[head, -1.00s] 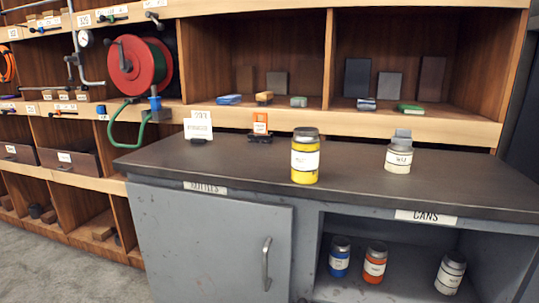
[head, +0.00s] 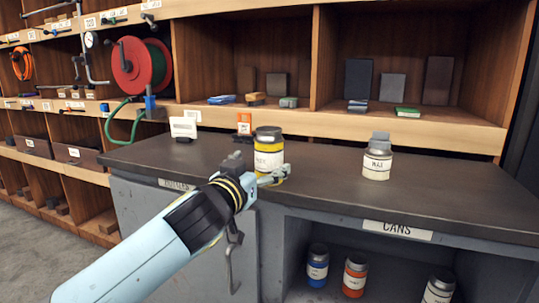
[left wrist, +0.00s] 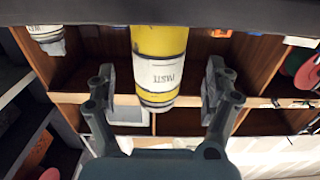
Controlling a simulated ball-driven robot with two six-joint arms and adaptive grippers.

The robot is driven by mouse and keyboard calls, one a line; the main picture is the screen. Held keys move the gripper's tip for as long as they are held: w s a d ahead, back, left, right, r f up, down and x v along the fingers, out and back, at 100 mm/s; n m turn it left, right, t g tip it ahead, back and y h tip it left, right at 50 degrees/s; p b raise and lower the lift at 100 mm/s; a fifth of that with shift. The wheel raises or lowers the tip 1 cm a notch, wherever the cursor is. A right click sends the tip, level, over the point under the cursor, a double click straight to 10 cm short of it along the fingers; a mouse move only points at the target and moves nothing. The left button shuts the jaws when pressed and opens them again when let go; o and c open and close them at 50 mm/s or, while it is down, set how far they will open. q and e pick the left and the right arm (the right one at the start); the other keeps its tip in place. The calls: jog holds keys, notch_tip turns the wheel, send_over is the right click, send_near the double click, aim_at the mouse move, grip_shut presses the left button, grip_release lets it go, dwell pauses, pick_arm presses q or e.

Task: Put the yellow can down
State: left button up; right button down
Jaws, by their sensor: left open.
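The yellow can (head: 268,150) stands upright on the dark worktop (head: 330,172) near its front edge. It has a white label and a grey lid. My left gripper (head: 261,173) is at the can, partly covering its lower part in the head view. In the left wrist view, which is upside down, the yellow can (left wrist: 160,62) is between the two spread fingers of the left gripper (left wrist: 160,84). A gap shows on each side, so the gripper is open around it. My right gripper is not in view.
A white-labelled can (head: 377,160) stands to the right on the worktop. An orange box (head: 244,124) and a white card (head: 184,127) stand behind. Below, the CANS compartment holds a blue can (head: 317,268), an orange can (head: 355,276) and another can (head: 439,288). The worktop between the standing cans is clear.

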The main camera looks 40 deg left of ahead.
aim_at(269, 143)
pick_arm(q)
jog(key=x, duration=0.5)
jog(key=shift+d+f+p, duration=0.15)
jog(key=shift+p, duration=0.2)
jog(key=c, duration=1.7)
jog(key=shift+r, duration=0.75)
notch_tip(269, 143, up, 3)
jog(key=shift+f+p, duration=0.15)
jog(key=shift+p, duration=0.5)
jog(key=shift+s+d+r+p, duration=0.35)
jog(key=shift+s+d+r, duration=0.8)
jog(key=shift+d, duration=0.45)
jog(key=shift+s+d+r+p, duration=0.3)
jog(key=shift+s+d+r, duration=0.9)
jog(key=shift+d, duration=0.4)
jog(key=shift+s+d+r+p, duration=0.35)
jog(key=shift+s+d+r, duration=0.75)
jog(key=shift+d, duration=0.45)
